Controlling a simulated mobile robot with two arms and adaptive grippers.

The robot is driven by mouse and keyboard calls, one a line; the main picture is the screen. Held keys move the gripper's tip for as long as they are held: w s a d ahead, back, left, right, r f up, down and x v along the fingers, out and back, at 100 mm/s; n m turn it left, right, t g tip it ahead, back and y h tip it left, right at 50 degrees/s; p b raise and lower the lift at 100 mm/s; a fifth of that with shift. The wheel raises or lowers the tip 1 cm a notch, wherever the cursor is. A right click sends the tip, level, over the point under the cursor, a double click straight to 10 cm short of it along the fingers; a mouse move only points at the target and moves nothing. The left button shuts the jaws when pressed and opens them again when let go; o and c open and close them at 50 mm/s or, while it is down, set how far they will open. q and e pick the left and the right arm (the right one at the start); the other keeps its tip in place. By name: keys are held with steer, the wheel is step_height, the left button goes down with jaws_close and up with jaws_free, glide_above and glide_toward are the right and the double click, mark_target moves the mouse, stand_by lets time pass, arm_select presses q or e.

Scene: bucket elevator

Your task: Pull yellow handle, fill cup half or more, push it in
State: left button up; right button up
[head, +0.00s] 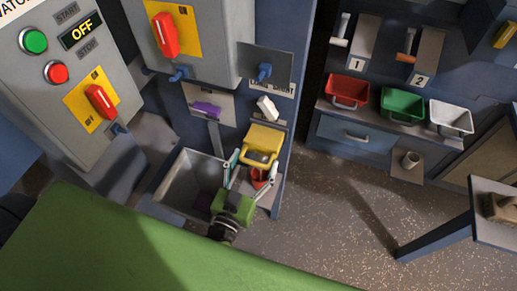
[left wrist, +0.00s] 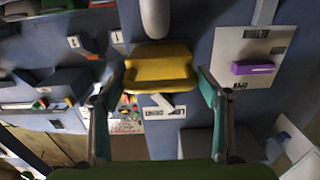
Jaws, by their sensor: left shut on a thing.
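The yellow handle (head: 265,138) is a wide, tray-like piece on the front of the blue column. My left gripper (head: 254,167) reaches it from below, one finger on each side. In the left wrist view the yellow handle (left wrist: 160,70) spans the gap between the fingertips of my left gripper (left wrist: 162,82), which is shut on it. A red cup-like object (head: 258,178) shows partly under the yellow handle, behind my gripper; its contents cannot be seen. My right gripper is in neither view.
A grey open bin (head: 190,182) stands left of my gripper. A purple handle (head: 207,109) and a white lever (head: 267,107) are above. Red (head: 347,90), green (head: 402,104) and white (head: 451,119) buckets stand on a shelf at right. The control panel reads OFF (head: 82,29).

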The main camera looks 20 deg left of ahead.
arm_select(q)
steer(key=shift+f, duration=0.1)
steer(key=o, duration=1.3)
steer(key=shift+s+a, duration=0.1)
steer(key=shift+s, duration=0.15)
steer(key=s, duration=1.2)
steer(key=shift+a, duration=0.25)
